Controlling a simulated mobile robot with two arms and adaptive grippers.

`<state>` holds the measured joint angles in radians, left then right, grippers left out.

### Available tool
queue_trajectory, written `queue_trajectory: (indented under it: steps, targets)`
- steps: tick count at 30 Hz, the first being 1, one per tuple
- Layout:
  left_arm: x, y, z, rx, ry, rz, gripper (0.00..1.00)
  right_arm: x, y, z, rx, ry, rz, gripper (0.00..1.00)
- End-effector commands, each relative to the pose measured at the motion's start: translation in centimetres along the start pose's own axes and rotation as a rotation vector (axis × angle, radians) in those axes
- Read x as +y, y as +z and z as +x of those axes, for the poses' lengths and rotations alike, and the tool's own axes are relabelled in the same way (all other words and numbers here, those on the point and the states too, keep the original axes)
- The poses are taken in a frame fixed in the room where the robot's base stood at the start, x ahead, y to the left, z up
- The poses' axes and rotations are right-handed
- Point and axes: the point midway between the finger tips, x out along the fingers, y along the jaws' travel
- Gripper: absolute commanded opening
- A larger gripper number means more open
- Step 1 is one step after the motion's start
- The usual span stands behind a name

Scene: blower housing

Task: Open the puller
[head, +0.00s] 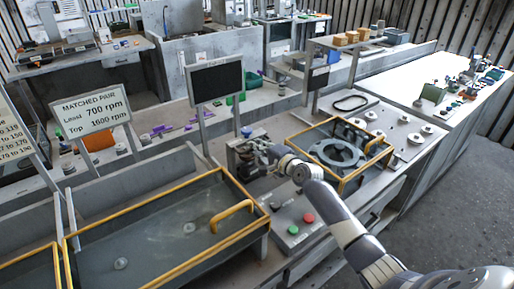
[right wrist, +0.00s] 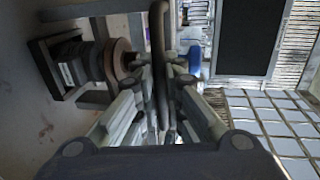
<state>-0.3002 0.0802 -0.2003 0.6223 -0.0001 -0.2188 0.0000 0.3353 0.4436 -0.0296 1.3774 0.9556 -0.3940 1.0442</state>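The puller (head: 246,158), a small grey metal mechanism, stands on the bench between the yellow-railed tray and the square housing frame. My right gripper (head: 275,155) reaches it from the right. In the right wrist view my right gripper (right wrist: 158,72) has its fingers closed in on both sides of a dark upright curved bar (right wrist: 160,30), apparently a handle of the puller. A round brownish disc and dark block (right wrist: 85,62) lie left of the fingers. The exact contact is partly hidden by the fingers. My left gripper is not in view.
A yellow-railed tray (head: 72,262) is at front left. A control box with green and red buttons (head: 300,222) is in front of the puller. A yellow-edged frame with a round ring (head: 338,153) is to the right. A black screen (head: 216,79) stands behind.

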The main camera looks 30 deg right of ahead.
Motion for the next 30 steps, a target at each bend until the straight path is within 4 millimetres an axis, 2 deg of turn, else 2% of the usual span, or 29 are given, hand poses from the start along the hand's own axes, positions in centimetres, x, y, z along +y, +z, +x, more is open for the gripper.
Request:
queue_trajectory:
  steps: [1, 2, 5, 9, 12, 17, 23, 30]
  targets:
    - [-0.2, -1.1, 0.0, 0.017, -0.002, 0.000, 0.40, 0.5, 0.0, 0.0, -0.001, 0.009, 0.000, 0.20]
    - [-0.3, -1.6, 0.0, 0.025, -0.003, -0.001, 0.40, 0.5, 0.0, 0.0, 0.000, 0.009, 0.000, 0.27]
    - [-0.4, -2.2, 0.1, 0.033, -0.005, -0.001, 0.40, 0.4, 0.0, 0.0, 0.000, 0.007, 0.000, 0.29]
    - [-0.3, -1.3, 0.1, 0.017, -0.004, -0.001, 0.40, 0.3, 0.0, 0.0, 0.000, 0.004, 0.000, 0.29]
    - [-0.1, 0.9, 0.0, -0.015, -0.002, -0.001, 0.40, 0.2, 0.0, 0.0, 0.000, 0.004, -0.001, 0.29]
    - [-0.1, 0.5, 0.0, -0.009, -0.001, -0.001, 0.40, 0.2, 0.0, -0.9, 0.000, 0.003, -0.002, 0.29]
    - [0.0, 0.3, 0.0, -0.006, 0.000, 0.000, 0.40, 0.4, 0.0, -3.8, 0.000, 0.005, -0.002, 0.29]
    - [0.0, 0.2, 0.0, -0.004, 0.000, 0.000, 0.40, 0.4, -0.1, -8.2, 0.001, 0.006, -0.001, 0.29]
